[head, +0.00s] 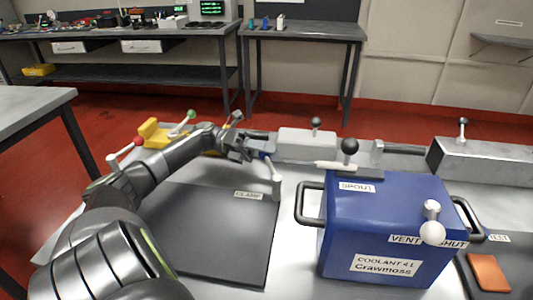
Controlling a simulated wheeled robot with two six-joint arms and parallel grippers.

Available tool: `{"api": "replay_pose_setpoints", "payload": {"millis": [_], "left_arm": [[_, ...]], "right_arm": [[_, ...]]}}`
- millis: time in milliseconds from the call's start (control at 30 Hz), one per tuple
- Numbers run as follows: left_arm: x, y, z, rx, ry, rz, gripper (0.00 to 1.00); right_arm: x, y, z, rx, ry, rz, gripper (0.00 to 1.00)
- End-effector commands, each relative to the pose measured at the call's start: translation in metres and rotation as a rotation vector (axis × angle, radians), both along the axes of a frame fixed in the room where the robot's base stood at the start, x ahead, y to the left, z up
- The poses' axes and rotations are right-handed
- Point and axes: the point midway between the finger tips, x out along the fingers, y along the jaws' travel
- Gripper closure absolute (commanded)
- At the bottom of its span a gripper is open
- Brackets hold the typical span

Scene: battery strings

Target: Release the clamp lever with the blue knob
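My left arm reaches in from the left, and its dark gripper (245,152) is at the back edge of a dark plate (215,235). The plate carries a label reading CLAMP. A pale lever (275,178) stands at the plate's back right corner, its upper end close to the gripper's fingertips. I cannot tell whether they touch. A blue knob is not clearly visible; the gripper may hide part of the lever's top. The finger gap is too small and dark to tell open from shut. My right gripper is not in view.
Levers with a red knob (138,140) and a green knob (191,115) stand behind my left arm by a yellow block (152,131). A blue coolant box (345,225) with black handles stands right of the plate. A grey block (478,160) stands at the right.

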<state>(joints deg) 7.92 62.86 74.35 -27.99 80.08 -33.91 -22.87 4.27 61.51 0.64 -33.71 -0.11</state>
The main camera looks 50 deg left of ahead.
Motion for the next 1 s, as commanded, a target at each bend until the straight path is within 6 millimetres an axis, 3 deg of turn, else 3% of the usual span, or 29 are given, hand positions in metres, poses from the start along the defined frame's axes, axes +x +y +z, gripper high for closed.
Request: {"api": "replay_pose_setpoints", "payload": {"millis": [367, 800, 1000], "left_arm": [[-0.002, 0.006, -0.002, 0.001, 0.004, 0.000, 0.51], [-0.031, 0.081, -0.003, 0.002, 0.003, 0.002, 0.51], [-0.039, 0.102, -0.002, 0.001, 0.000, -0.001, 0.51]], "right_arm": [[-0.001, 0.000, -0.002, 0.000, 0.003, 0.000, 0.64], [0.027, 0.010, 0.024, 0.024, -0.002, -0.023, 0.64], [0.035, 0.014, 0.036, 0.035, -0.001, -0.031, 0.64]]}}
